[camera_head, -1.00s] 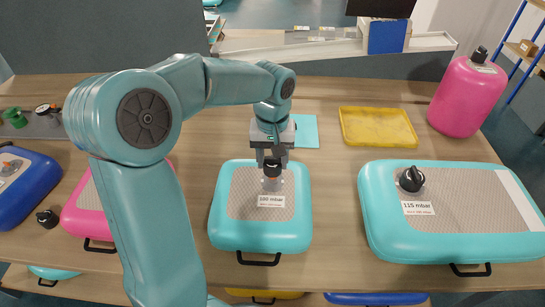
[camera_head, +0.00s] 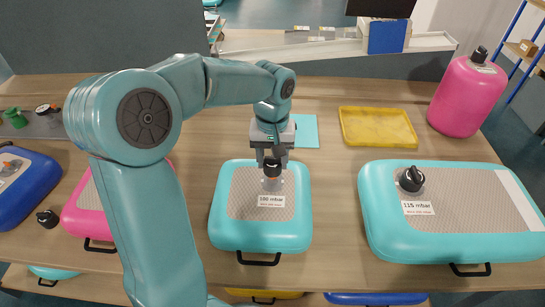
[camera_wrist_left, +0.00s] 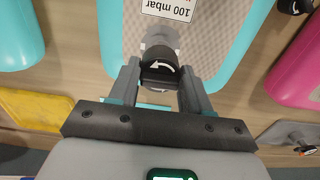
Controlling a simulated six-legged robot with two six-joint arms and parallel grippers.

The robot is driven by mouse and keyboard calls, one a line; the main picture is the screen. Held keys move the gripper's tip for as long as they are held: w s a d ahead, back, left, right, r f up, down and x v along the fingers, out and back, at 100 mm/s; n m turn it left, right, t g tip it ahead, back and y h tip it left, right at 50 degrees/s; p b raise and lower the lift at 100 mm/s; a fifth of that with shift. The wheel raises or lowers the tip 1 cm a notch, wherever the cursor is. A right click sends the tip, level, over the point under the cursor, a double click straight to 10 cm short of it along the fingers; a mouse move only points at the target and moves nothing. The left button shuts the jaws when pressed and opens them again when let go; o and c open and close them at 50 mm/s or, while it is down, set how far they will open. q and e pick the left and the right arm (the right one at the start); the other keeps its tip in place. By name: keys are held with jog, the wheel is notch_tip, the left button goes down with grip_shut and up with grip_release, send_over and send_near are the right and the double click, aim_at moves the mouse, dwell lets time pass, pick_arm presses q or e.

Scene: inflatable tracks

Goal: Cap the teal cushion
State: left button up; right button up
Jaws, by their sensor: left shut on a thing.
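The middle teal cushion (camera_head: 228,235) lies flat on the table with a grey mesh top and a "100 mbar" label. It also shows in the wrist view (camera_wrist_left: 228,62). My left gripper (camera_head: 272,160) points down over its valve, shut on a black cap (camera_wrist_left: 160,72) with a white curved arrow. The cap sits at the clear valve (camera_head: 272,184); whether it is threaded on cannot be told. A second, wider teal cushion (camera_head: 450,240) on the right is labelled "115 mbar" and has a black cap (camera_head: 411,179) on its valve. My right gripper is not in view.
A yellow tray (camera_head: 378,127), a teal sheet (camera_head: 306,132) and a standing pink cushion (camera_head: 462,100) are farther back.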

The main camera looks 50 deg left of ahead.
pick_arm(q)
jog(key=shift+f, duration=0.15)
jog(key=shift+f+b, duration=0.3)
jog(key=shift+b, duration=0.1)
jog(key=shift+f+b, duration=1.25)
jog(key=shift+f, duration=0.35)
jog(key=shift+n, duration=0.9)
jog(key=n, duration=0.3)
jog(key=shift+n+b, duration=0.3)
jog(key=shift+b, duration=0.05)
jog(key=shift+n, duration=1.1)
jog(key=n, duration=0.3)
jog(key=shift+b, duration=0.3)
jog(key=n, duration=0.4)
jog(key=shift+b, duration=0.3)
jog(key=o, duration=1.1)
